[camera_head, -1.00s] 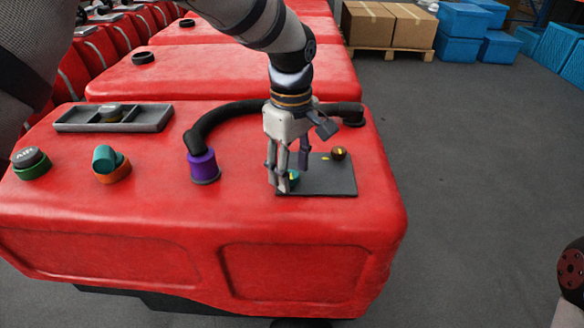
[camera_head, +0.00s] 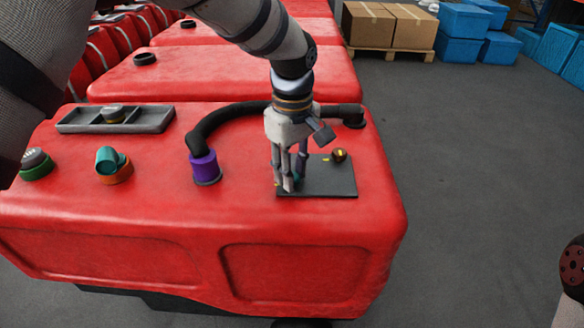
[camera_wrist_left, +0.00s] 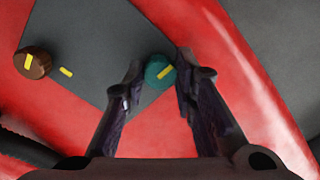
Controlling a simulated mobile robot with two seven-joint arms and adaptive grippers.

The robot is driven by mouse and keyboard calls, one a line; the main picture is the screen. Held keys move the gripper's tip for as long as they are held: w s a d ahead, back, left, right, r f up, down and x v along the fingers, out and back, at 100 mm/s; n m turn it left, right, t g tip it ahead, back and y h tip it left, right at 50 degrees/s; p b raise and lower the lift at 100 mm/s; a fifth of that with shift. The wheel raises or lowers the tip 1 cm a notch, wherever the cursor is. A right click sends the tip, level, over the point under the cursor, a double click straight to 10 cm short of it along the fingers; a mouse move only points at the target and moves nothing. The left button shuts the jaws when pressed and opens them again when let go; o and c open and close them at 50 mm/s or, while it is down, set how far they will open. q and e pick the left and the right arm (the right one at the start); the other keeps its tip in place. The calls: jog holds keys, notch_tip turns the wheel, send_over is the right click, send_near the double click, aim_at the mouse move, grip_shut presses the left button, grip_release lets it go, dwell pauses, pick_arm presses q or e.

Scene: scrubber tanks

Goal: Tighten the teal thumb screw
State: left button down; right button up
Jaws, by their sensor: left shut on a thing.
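The teal thumb screw (camera_wrist_left: 158,72) stands on the dark grey plate on the red tank. It shows between my fingertips in the left wrist view, with a slanted yellow stripe on its top. In the head view it is mostly hidden behind my fingers. My left gripper (camera_head: 288,183) points down from above and is shut on the teal thumb screw; it also shows in the left wrist view (camera_wrist_left: 160,76). The right gripper is not in view.
The dark grey plate (camera_head: 325,185) also bears a brown knob (camera_head: 339,156) with a yellow stripe and a yellow mark beside it. A black hose (camera_head: 228,113) with a purple collar (camera_head: 204,168) lies behind and left. A teal elbow (camera_head: 107,160) and a grey tray (camera_head: 150,120) are farther left.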

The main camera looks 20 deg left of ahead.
pick_arm(q)
jog(key=m+p, duration=0.1)
jog(key=m, duration=0.2)
jog(key=shift+r, duration=0.15)
jog(key=m+p, duration=0.1)
jog(key=m, duration=0.8)
jog(key=shift+a, duration=0.1)
jog(key=m, duration=0.5)
jog(key=shift+m, duration=0.3)
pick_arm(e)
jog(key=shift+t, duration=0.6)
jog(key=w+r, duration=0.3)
pick_arm(q)
jog(key=shift+w, duration=0.1)
jog(key=c, duration=1.4)
grip_release()
jog(key=shift+o, duration=0.5)
